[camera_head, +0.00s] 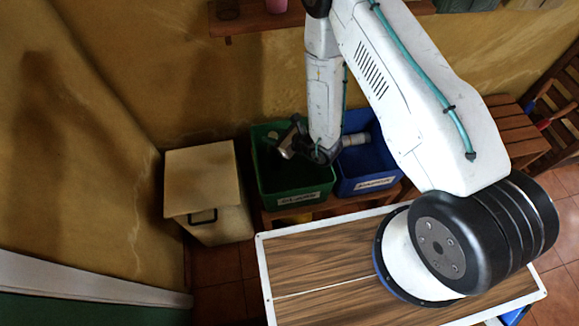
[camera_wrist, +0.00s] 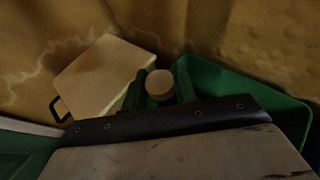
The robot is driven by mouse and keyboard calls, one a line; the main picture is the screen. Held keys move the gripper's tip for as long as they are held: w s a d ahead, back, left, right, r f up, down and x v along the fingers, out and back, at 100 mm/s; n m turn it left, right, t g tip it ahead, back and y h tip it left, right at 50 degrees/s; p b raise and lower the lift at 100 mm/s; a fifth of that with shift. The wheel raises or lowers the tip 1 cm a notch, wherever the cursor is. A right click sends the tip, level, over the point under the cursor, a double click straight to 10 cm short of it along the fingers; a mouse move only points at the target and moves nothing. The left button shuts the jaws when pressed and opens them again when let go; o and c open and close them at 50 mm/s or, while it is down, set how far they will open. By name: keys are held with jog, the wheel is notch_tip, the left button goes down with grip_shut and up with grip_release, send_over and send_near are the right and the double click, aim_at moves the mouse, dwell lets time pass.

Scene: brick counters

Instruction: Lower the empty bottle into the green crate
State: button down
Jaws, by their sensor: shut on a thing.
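The green crate (camera_head: 296,198) stands on a low wooden bench against the wall, with a white label on its front. It also shows in the wrist view (camera_wrist: 250,88), partly hidden by a dark bar. My gripper (camera_head: 286,148) is over the green crate's opening. In the wrist view my gripper (camera_wrist: 160,92) is shut on the bottle (camera_wrist: 159,83), which shows only as a pale round end between the two fingers. In the head view the bottle cannot be told apart from the dark gripper parts. How far the bottle sits below the crate's rim cannot be told.
A blue crate (camera_head: 372,184) stands directly right of the green one. A cream lidded bin (camera_head: 203,180) stands to the left. A wooden shelf (camera_head: 262,22) is on the wall above. A white-edged wood counter (camera_head: 330,265) lies in front.

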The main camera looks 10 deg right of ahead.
notch_tip(320, 180, down, 6)
jog(key=shift+f, duration=0.2)
dwell(0.9)
jog(key=shift+f, duration=2.45)
dwell(1.5)
jog(key=c, duration=1)
grip_release()
jog(key=shift+c, duration=0.2)
jog(key=v, duration=0.7)
jog(key=shift+s+d, duration=0.2)
jog(key=shift+s, duration=0.05)
jog(key=shift+r, duration=0.15)
